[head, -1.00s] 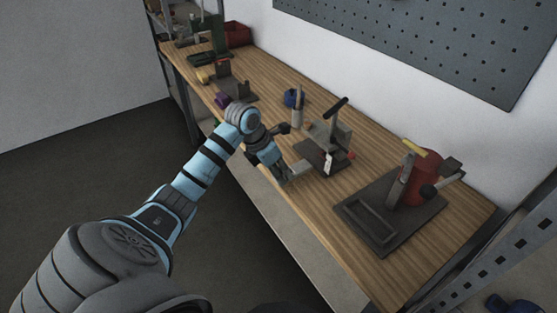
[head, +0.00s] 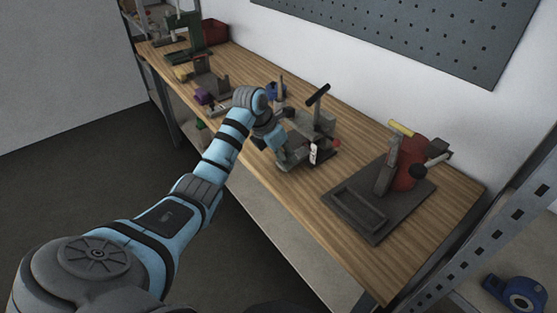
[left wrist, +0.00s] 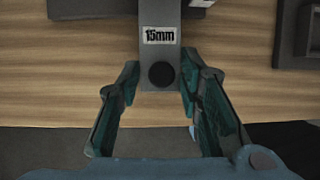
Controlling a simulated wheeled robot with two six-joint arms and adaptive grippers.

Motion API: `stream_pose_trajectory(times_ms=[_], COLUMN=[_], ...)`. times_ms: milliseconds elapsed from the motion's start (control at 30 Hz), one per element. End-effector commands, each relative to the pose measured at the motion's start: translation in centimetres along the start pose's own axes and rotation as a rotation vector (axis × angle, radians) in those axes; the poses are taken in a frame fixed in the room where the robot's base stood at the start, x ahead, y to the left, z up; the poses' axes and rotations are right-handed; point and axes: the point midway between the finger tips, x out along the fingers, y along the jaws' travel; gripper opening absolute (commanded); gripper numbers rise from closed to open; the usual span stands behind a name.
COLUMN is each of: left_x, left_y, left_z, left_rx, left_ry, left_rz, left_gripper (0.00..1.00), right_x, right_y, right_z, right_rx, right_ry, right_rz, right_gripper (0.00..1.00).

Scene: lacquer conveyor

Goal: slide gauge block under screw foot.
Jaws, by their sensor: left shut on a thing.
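A grey gauge block marked "15mm" (left wrist: 160,50) with a dark round spot near its close end lies between the fingers of my left gripper (left wrist: 160,80) in the left wrist view. The gripper is shut on it. In the head view my left gripper (head: 287,158) is low over the bench, against the near left side of a grey screw fixture (head: 307,122). The fixture has a black T-handle (head: 318,95), a red knob (head: 336,143) and a white tag (head: 315,156). The screw foot, and whether the block is under it, cannot be made out. My right gripper is not in view.
A dark base plate (head: 352,205) with a red round body (head: 408,165) stands to the right on the wooden bench (head: 335,185). A pegboard (head: 420,35) hangs on the wall behind.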

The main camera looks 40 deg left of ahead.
Motion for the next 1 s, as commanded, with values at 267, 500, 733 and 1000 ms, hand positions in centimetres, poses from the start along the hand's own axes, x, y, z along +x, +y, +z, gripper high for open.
stream_pose_trajectory(times_ms=[267, 500, 733, 1000], left_x=[-0.04, -0.13, -0.07, -0.04], left_y=[-0.01, -0.03, -0.04, -0.04], left_z=[0.14, -0.04, -0.14, -0.17], left_rx=[0.001, 0.001, 0.001, 0.001], left_ry=[-0.001, 0.000, -0.001, -0.001], left_rz=[0.000, 0.000, 0.000, 0.000], left_gripper=[0.00, 0.00, 0.00, 0.56], right_x=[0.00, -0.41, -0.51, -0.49], right_y=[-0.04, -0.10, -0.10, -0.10], right_z=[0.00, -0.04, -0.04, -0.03], right_rx=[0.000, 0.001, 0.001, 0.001], right_ry=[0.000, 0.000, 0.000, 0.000], right_rz=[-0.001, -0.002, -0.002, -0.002], right_gripper=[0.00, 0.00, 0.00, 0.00])
